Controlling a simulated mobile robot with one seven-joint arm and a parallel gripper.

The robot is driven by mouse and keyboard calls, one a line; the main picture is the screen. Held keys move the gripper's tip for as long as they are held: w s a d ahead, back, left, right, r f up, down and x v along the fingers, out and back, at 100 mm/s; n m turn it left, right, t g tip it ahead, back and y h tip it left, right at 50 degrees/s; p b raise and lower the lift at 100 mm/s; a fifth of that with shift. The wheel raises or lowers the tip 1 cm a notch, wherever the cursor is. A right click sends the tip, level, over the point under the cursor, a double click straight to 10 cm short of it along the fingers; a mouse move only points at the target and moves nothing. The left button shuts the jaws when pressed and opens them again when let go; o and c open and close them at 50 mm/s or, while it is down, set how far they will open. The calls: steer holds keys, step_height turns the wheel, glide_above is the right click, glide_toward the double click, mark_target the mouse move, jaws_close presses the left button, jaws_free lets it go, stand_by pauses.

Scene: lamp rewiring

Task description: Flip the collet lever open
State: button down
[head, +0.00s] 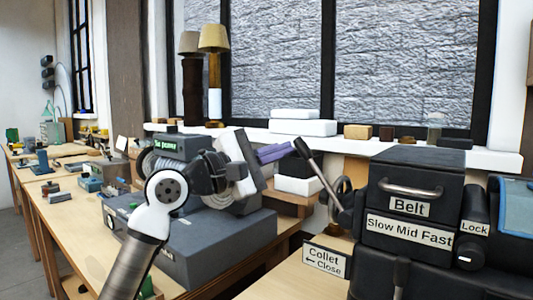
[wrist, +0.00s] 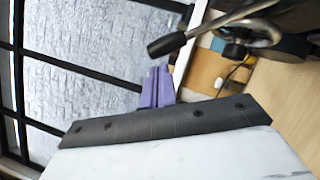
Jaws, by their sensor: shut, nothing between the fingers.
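The collet lever (head: 321,171) is a metal rod with a dark knob, rising up and left from the left side of the dark lathe headstock (head: 412,190). In the wrist view the lever (wrist: 205,28) crosses the upper right, its knob above the fingertips. My gripper (head: 287,148) has purple fingers, shut and empty, just left of the knob in the head view. In the wrist view my gripper (wrist: 158,72) is just below the knob, with a small visible gap. The Collet label (head: 324,261) has an arrow pointing left for Close.
The headstock has a Belt handle (head: 411,189) and a Lock knob (head: 474,229). Two lamps (head: 214,65) stand by the window. White boxes (head: 303,127) and small blocks line the sill. A dark machine box (head: 205,245) sits on the left bench, below my arm.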

steer(key=shift+s+d+r, duration=0.1)
steer(key=shift+d+r, duration=0.05)
stand_by(0.3)
steer(key=s+d+r+m+g+y+p, duration=0.1)
steer(key=s+d+r+m+g+y, duration=0.1)
steer(key=s+d+r+m, duration=0.4)
steer(key=shift+d+m+g+y+p, duration=0.3)
steer(key=shift+d+m+y, duration=0.1)
steer(key=shift+d+m, duration=0.75)
steer(key=shift+s+d, duration=0.1)
stand_by(0.4)
